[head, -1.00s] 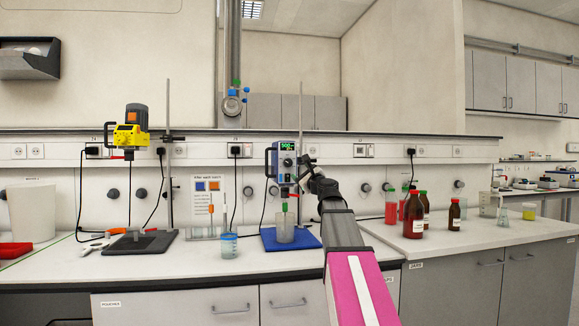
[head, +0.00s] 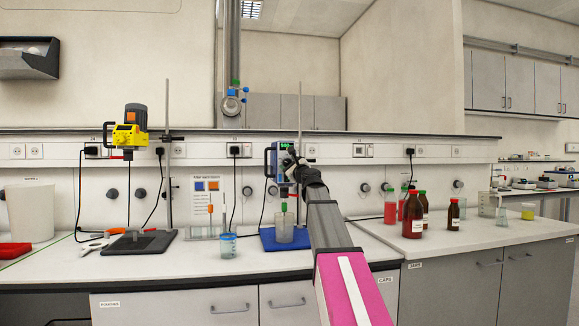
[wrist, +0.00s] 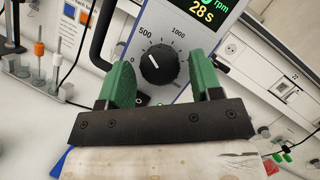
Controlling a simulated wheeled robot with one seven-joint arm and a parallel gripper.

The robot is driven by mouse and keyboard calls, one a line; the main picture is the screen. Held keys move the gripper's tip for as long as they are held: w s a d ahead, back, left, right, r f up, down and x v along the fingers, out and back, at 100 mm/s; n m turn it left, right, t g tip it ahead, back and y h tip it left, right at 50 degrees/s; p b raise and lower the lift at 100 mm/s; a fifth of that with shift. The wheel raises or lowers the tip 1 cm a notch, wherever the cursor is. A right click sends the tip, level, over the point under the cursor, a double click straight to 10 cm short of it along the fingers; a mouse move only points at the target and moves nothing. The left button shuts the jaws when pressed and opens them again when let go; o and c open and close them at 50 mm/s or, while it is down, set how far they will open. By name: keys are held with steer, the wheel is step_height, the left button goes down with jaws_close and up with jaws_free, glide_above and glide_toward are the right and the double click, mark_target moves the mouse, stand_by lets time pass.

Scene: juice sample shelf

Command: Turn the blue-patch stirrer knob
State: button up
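The blue-and-white overhead stirrer (head: 276,168) stands above a blue base plate (head: 312,241), with a beaker (head: 284,229) under it. Its black round knob (wrist: 160,64) shows in the wrist view, with a white pointer line and a printed dial marked 0, 500 and 1000. Above the knob a lit display (wrist: 208,10) shows "rpm" and "28 s". My gripper (wrist: 162,76) is open; its two green fingers lie on either side of the knob in the picture, with gaps between. I cannot tell how far the fingertips are from the panel. In the head view my gripper (head: 294,165) partly covers the stirrer's front.
A yellow stirrer (head: 130,136) stands to the left over a dark base (head: 142,242). Brown bottles (head: 413,215) stand at right. A black handle (wrist: 103,38) is beside the knob.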

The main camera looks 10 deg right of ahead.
steer(key=c, duration=0.7)
steer(key=shift+n, duration=0.3)
steer(key=n+g, duration=0.1)
steer(key=n, duration=0.2)
steer(key=n+g+y, duration=0.1)
steer(key=n, duration=0.2)
steer(key=shift+d+r+g, duration=0.1)
steer(key=shift+r+g, duration=0.1)
steer(key=shift+g, duration=0.1)
steer(key=n+g, duration=0.2)
steer(key=n, duration=0.3)
steer(key=shift+r+n, duration=0.15)
steer(key=shift+n, duration=0.25)
steer(key=o, duration=0.9)
steer(key=shift+o, duration=0.2)
